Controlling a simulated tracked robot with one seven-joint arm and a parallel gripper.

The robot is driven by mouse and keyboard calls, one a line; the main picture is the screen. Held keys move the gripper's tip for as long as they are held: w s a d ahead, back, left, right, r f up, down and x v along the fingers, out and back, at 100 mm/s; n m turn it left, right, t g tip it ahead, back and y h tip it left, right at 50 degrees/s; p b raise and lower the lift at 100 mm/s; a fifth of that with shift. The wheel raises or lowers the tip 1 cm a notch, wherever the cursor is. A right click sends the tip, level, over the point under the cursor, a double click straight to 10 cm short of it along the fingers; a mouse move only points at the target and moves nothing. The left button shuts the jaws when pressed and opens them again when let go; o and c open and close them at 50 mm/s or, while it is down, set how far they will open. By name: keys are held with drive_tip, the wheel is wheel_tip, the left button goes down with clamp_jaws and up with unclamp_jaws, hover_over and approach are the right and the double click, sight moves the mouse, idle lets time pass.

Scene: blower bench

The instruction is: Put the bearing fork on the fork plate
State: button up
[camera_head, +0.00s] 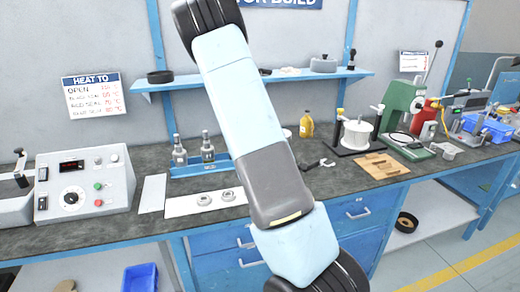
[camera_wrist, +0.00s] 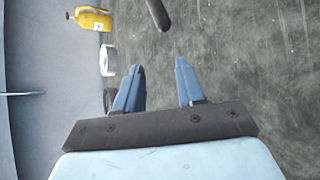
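The bearing fork, as I take it, is a small dark tool with a forked end (camera_head: 322,163), lying on the bench right of my arm in the head view. In the wrist view a dark rod (camera_wrist: 156,13) lies ahead of the fingertips, perhaps its handle. My gripper (camera_wrist: 159,68) is open, with nothing between its two blue fingers; in the head view my arm hides it. A bare pale plate (camera_head: 152,193) lies beside the control box; it may be the fork plate, but no label shows. A longer white plate (camera_head: 180,207) carries two metal rings.
A yellow bottle (camera_head: 307,125) stands behind the fork and shows in the wrist view (camera_wrist: 93,18), near a pale ring (camera_wrist: 108,60). A blue tray (camera_head: 185,170) holds two metal parts. A white cylinder (camera_head: 356,134), wooden board (camera_head: 383,165) and green press (camera_head: 402,108) stand to the right.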

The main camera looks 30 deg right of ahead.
drive_tip(key=s+a+r+m+t+y, duration=0.1)
drive_tip(key=a+r+m+y, duration=0.3)
drive_tip(key=a+r, duration=0.5)
drive_tip(key=a+r+m+t+y, duration=0.1)
drive_tip(key=a+r+m+y, duration=0.2)
drive_tip(key=a+r+y, duration=0.55)
drive_tip(key=s+a+r+m+g+h, duration=0.1)
drive_tip(key=s+a+r+m, duration=0.1)
drive_tip(key=s+a+r, duration=0.4)
drive_tip(key=s+a, duration=0.2)
drive_tip(key=s, duration=0.1)
drive_tip(key=shift+a+r, duration=0.25)
drive_tip(key=shift+r, duration=0.05)
drive_tip(key=shift+o, duration=0.2)
drive_tip(key=s+a+r+m, duration=0.1)
drive_tip(key=s+r, duration=0.1)
drive_tip(key=s, duration=0.4)
drive_tip(key=s+a+r+m+g+h, duration=0.1)
drive_tip(key=s+a+r+m, duration=0.1)
drive_tip(key=s, duration=0.5)
drive_tip(key=shift+r, duration=0.6)
drive_tip(key=shift+o, duration=0.7)
drive_tip(key=shift+s, duration=0.25)
drive_tip(key=shift+c, duration=0.6)
